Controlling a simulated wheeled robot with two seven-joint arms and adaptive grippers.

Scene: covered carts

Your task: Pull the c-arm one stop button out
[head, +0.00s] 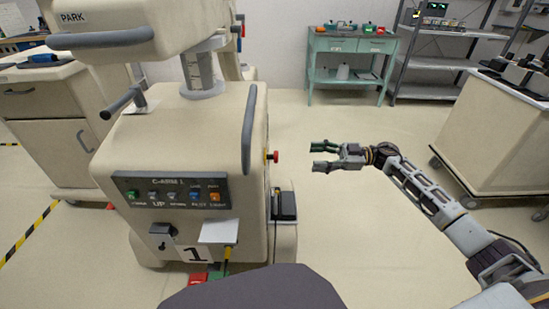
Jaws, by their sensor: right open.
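The c-arm one (180,140) is a cream cabinet with a dark control panel (172,191) marked "C-ARM 1" and a "1" label on its front. Its red stop button (275,156) sticks out sideways from the cabinet's right side on a short yellowish base. My right gripper (318,157) is open and empty, to the right of the button at about its height in the picture. A gap shows between the fingertips and the button. My left gripper is not in view.
A grey handle (249,128) stands upright on the cabinet's right front edge, close to the button. A black box (285,205) sits below it. A cream cart (493,140) stands at right and a green table (350,62) at the back. Floor between is clear.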

